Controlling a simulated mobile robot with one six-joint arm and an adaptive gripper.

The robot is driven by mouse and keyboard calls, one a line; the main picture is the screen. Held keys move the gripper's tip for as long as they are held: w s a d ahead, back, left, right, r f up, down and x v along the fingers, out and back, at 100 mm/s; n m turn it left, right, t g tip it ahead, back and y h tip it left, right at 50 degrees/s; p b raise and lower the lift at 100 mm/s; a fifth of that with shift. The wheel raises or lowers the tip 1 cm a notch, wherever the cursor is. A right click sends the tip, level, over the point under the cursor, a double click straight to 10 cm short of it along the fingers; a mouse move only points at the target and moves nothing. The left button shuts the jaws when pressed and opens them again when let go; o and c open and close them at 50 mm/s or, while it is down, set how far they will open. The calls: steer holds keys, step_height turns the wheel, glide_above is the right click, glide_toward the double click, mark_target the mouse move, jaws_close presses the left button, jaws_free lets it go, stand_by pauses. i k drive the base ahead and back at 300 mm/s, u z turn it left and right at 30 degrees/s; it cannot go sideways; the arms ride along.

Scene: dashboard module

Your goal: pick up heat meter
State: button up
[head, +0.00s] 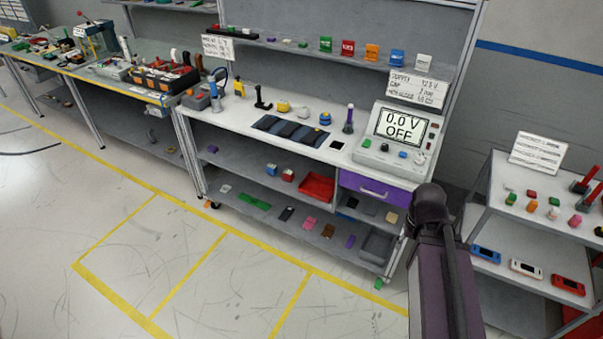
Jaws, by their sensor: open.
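I cannot tell for sure which thing is the heat meter. A grey bench unit (372,154) with a large screen reading "0.0 V OFF" stands at the right end of the white workbench (230,122). Three small handheld devices with dark screens lie on the lower shelf of the right rack: a blue one (486,254), a white one (526,268) and a red one (567,283). My arm rises at the lower right, in front of the bench's right end and beside the rack. My gripper does not show.
A purple drawer (375,189) sits under the bench unit, with a red tray (317,187) on the shelf to its left. Small tools and coloured parts stand on the bench top. The right rack (480,212) is close to my arm. The floor in front is clear, marked with yellow lines.

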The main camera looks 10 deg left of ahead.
mark_target(288, 176)
steer(key=z, duration=0.1)
steer(key=i, duration=0.85)
steer(key=u, duration=0.3)
